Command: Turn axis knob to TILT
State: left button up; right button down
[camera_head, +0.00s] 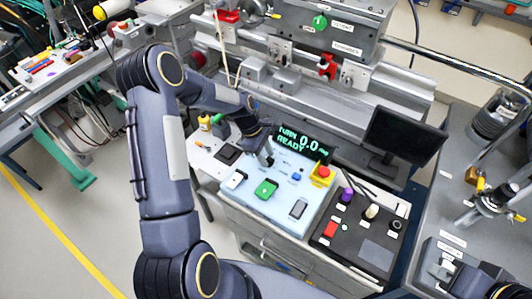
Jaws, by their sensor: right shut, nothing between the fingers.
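A pale blue control panel (232,200) stands on the bench in the middle of the head view. Its dark display (303,144) shows green text that seems to read "TURN", "READY" and "0.0". My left gripper (267,161) points down at the panel's upper left, just left of the display. The fingers are small and dark, and I cannot tell whether they are open or touch anything. The axis knob cannot be made out; the gripper may hide it. A small blue control (297,177) sits right of the gripper; panel labels are too small to read. My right gripper (440,266) is shut and empty at the lower right.
A black tray (330,255) with several small items lies to the right. A monitor (403,135) stands behind it.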

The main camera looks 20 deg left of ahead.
pick_arm(q)
grip_shut()
